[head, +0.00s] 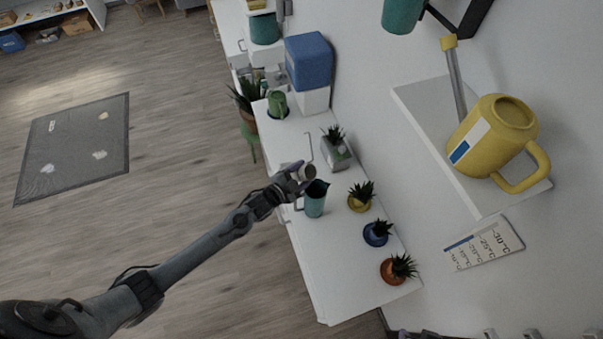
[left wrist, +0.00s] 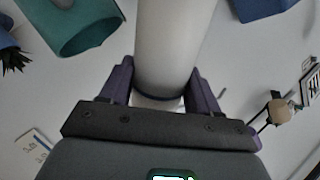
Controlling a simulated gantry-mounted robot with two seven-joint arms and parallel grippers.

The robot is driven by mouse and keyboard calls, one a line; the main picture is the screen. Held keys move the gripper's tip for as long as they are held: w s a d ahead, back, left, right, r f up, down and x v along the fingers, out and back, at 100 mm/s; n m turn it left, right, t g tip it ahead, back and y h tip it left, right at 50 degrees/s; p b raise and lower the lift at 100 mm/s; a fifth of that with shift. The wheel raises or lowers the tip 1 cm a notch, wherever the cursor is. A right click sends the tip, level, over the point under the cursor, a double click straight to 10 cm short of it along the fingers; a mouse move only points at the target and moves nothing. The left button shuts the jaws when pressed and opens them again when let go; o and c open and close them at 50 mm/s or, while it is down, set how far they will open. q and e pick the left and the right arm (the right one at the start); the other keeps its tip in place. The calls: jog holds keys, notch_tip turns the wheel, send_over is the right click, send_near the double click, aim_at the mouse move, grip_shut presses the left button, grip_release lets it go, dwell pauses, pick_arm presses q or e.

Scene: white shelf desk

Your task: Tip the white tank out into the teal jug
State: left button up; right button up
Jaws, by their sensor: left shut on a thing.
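My left gripper (head: 297,184) is shut on the white tank, a pale cylinder (left wrist: 172,45) that fills the middle of the left wrist view between the two fingers. In the head view, a small round end of the tank (head: 309,172) shows just past the fingers; the rest is mostly hidden by the gripper. The teal jug (head: 315,199) stands upright on the white desk, just below the tank in the picture. The jug's open mouth (left wrist: 88,38) also shows at the upper left of the left wrist view, beside the tank. I cannot tell the tank's exact tilt. My right gripper is not in view.
Potted plants in yellow (head: 359,203), blue (head: 376,239) and orange (head: 393,274) pots line the wall side of the desk. A grey planter (head: 336,157) and a green mug (head: 278,105) stand farther back. The desk's near end is clear.

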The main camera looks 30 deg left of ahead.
pick_arm(q)
jog(key=shift+f+m, duration=0.2)
jog(key=shift+m, duration=0.2)
dwell(0.5)
jog(key=shift+f+y, duration=0.15)
jog(key=shift+y, duration=0.15)
dwell(0.4)
jog(key=shift+f+m+g+y+p, duration=0.3)
jog(key=shift+f+m+y+p, duration=0.15)
jog(key=shift+m+p, duration=0.5)
dwell(1.8)
jog(key=shift+d+m, duration=0.15)
jog(key=shift+m, duration=0.2)
jog(key=shift+y, duration=0.35)
dwell(0.4)
jog(key=shift+f+m, duration=0.1)
jog(key=shift+m, duration=0.3)
dwell(0.5)
jog(key=shift+d+f+m+y+p, duration=0.1)
jog(key=shift+m+y+p, duration=0.2)
jog(key=shift+m+p, duration=0.1)
dwell(0.4)
jog(key=shift+d+y+p, duration=0.15)
jog(key=shift+y+p, duration=0.15)
dwell(0.5)
